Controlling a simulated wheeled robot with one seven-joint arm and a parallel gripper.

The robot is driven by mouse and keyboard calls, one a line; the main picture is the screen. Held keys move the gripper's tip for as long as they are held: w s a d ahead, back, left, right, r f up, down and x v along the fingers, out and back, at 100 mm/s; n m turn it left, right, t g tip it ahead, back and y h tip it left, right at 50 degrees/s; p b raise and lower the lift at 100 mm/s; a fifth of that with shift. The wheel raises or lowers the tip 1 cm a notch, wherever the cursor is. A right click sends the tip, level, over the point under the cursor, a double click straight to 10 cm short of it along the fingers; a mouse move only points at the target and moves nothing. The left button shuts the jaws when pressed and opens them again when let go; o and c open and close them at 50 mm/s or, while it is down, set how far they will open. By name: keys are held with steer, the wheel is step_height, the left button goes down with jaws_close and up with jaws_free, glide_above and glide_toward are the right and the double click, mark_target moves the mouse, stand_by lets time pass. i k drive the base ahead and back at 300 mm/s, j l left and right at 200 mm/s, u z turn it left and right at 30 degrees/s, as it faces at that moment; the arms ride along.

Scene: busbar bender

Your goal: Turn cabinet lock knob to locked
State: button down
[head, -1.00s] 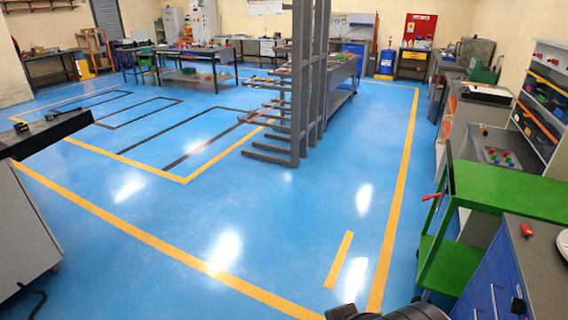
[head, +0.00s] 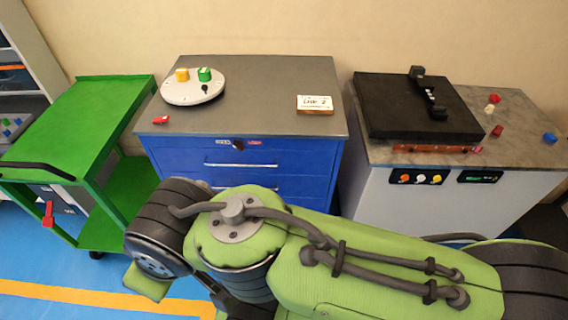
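A blue drawer cabinet (head: 240,165) with a grey top stands against the wall in the middle of the head view. A small dark lock knob (head: 238,145) sits at the top centre of its front, between two small labels. The knob is too small for me to tell which way it points. My green arm crosses the lower part of the view in front of the cabinet and hides its lower drawers. My gripper does not show.
On the cabinet top are a white round disc (head: 193,88) with coloured pieces, a red piece (head: 160,120) and a labelled block (head: 315,104). A green cart (head: 85,120) stands left. A white machine cabinet (head: 440,190) with a black plate (head: 415,106) stands right.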

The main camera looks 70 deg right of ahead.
mark_target(239, 144)
steer(key=i+j+z, duration=0.2)
steer(key=j+z, duration=0.3)
steer(key=i+j+z, duration=0.1)
steer(key=j+z, duration=1.4)
steer(key=k+j+z, duration=0.25)
steer(key=j+z, duration=0.2)
steer(key=k+j+z, duration=0.25)
steer(key=j+z, duration=0.25)
steer(key=i+j+z, duration=0.25)
steer(key=i+j, duration=0.25)
steer(key=j, duration=0.25)
steer(key=i+j+z, duration=0.15)
steer(key=j, duration=0.25)
steer(key=i+j+z, duration=0.1)
steer(key=i+j, duration=0.2)
steer(key=j, duration=0.15)
